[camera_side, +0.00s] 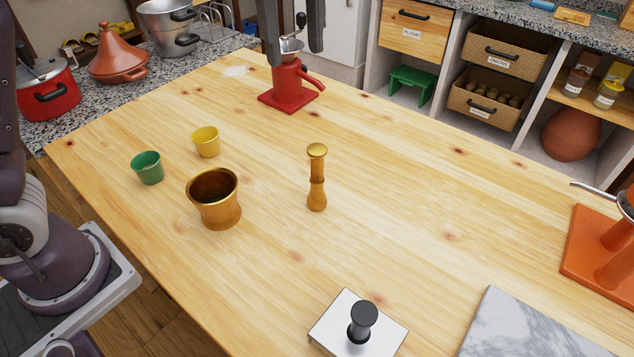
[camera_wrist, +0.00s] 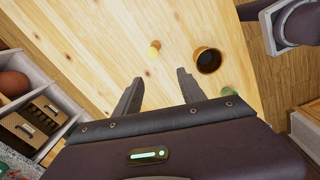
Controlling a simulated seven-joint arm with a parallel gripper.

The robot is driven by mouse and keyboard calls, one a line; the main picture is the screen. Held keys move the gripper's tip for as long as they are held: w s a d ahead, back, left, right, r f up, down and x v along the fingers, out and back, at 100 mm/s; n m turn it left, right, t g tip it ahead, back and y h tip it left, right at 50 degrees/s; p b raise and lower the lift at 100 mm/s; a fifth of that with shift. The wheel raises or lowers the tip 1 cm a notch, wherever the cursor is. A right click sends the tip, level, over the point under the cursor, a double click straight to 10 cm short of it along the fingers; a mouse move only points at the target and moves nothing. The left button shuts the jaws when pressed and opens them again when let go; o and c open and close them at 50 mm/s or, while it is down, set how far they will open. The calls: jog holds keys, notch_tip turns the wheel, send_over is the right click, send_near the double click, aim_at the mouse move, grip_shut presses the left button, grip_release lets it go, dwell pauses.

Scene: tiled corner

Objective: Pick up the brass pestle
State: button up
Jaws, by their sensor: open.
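The brass pestle (camera_side: 317,180) stands upright on the wooden table (camera_side: 420,220), right of the brass mortar (camera_side: 214,205). In the wrist view the pestle (camera_wrist: 153,49) shows from above as a small golden shape beyond my fingertips, with the mortar (camera_wrist: 207,61) to its right. My gripper (camera_side: 295,55) hangs at the top edge of the side view, with only its fingers showing. In the wrist view my gripper (camera_wrist: 160,76) has its fingers spread apart with nothing between them, away from the pestle.
A green cup (camera_side: 147,168) and a yellow cup (camera_side: 206,142) stand near the mortar. A red grinder (camera_side: 288,88) is at the back. A white plate with a black knob (camera_side: 362,320), a marble slab (camera_side: 530,330) and an orange stand (camera_side: 598,250) are at the front right. The table around the pestle is clear.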

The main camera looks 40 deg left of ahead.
aim_at(317, 171)
jog(key=shift+n, duration=0.6)
jog(key=f, duration=0.8)
jog(key=w+d+f, duration=0.1)
jog(key=f, duration=0.7)
jog(key=w+f, duration=0.1)
jog(key=f, duration=0.8)
jog(key=shift+w+d, duration=0.2)
jog(key=shift+d, duration=0.2)
jog(key=shift+r, duration=0.1)
grip_shut()
